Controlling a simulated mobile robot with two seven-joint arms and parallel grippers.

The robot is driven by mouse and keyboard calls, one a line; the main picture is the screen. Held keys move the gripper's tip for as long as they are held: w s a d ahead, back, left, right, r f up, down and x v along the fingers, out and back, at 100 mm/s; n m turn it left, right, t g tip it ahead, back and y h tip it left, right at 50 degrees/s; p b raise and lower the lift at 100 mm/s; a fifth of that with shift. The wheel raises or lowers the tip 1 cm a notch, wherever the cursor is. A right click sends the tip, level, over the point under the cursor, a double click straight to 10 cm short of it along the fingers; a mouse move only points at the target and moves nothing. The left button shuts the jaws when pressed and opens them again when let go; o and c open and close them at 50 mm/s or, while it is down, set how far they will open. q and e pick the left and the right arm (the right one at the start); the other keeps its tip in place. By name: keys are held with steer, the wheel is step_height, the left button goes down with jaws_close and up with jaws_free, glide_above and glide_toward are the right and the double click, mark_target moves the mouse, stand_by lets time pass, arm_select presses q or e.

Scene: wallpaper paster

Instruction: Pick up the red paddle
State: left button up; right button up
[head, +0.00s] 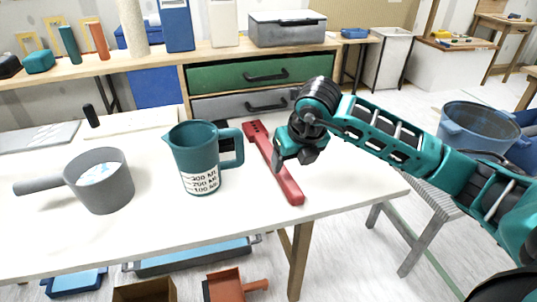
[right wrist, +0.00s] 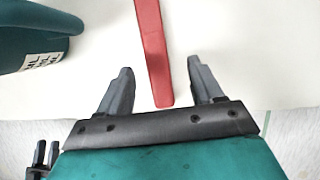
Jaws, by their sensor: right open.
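The red paddle (head: 287,184) lies flat on the white table, to the right of the teal measuring jug. Its wider end with holes points to the back of the table and its plain end to the front edge. My right gripper (head: 292,163) is over the paddle's middle, which it partly hides. In the right wrist view the paddle (right wrist: 154,50) runs between the two open fingers (right wrist: 160,85), with nothing gripped. I cannot tell the height of the fingers above it.
The teal measuring jug (head: 198,160) stands close left of the paddle. A grey pot (head: 104,182) with white contents is further left. The table (head: 240,205) is clear in front. A blue bucket (head: 475,127) stands at the right. A shelf with drawers (head: 265,73) is behind.

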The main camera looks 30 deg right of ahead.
mark_target(284, 172)
steer(key=x, duration=0.5)
steer(key=shift+w+a+b, duration=0.2)
steer(key=shift+a+b, duration=0.1)
steer(key=shift+b, duration=0.1)
steer(key=shift+f, duration=0.1)
steer(key=shift+f, duration=0.25)
steer(key=shift+c, duration=0.2)
steer(key=c, duration=1)
steer(key=shift+c, duration=0.2)
steer(key=shift+r, duration=0.1)
